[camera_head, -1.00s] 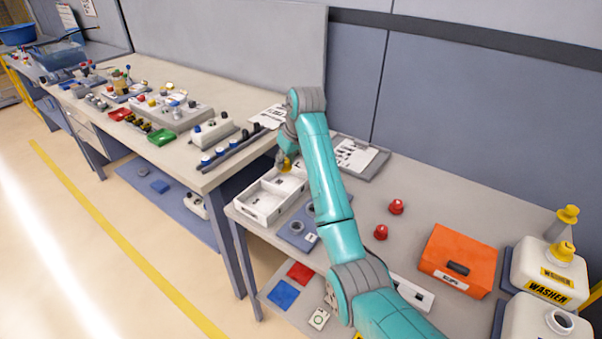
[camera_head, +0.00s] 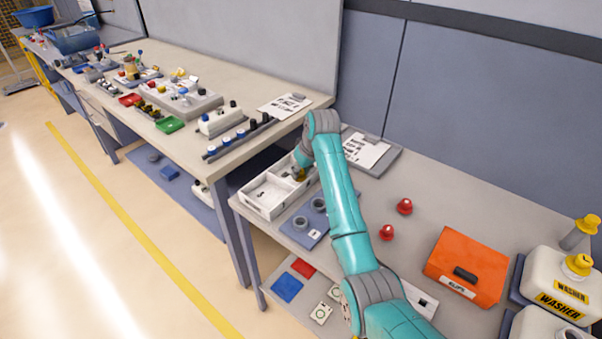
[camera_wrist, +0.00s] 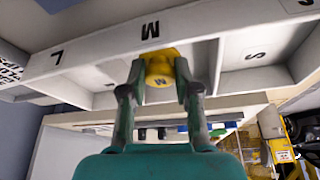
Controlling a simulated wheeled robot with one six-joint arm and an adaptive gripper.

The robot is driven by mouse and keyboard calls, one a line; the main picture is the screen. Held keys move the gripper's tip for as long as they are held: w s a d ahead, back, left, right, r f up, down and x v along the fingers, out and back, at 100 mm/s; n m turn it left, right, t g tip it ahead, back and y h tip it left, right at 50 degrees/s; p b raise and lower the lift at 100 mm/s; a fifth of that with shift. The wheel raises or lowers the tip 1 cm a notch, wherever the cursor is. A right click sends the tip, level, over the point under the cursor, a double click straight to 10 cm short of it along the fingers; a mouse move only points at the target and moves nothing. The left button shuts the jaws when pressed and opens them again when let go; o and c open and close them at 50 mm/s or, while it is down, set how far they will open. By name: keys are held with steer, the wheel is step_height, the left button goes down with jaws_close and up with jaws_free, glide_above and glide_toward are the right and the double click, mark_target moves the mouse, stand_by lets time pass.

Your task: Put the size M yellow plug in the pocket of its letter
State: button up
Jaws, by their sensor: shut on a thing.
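The white pocket tray (camera_head: 262,207) stands at the left end of the near table. In the wrist view its wall (camera_wrist: 100,47) carries the letters L, M and S, with dividers between pockets. My gripper (camera_wrist: 160,78) is shut on the yellow plug (camera_wrist: 161,66), one finger on each side. The plug is in front of the M letter (camera_wrist: 150,30), between the dividers of the middle pocket. In the head view my gripper (camera_head: 299,174) is at the tray's far part, with a little yellow showing. I cannot tell whether the plug touches the pocket floor.
A blue-grey plate with grey rings (camera_head: 301,223) lies right beside the tray. Two red caps (camera_head: 404,206) and an orange case (camera_head: 466,265) stand farther right. A printed sheet board (camera_head: 366,152) lies behind. The longer bench (camera_head: 225,165) is close on the left.

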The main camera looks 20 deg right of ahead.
steer(key=shift+f, duration=0.5)
steer(key=o, duration=0.8)
steer(key=v, duration=1.2)
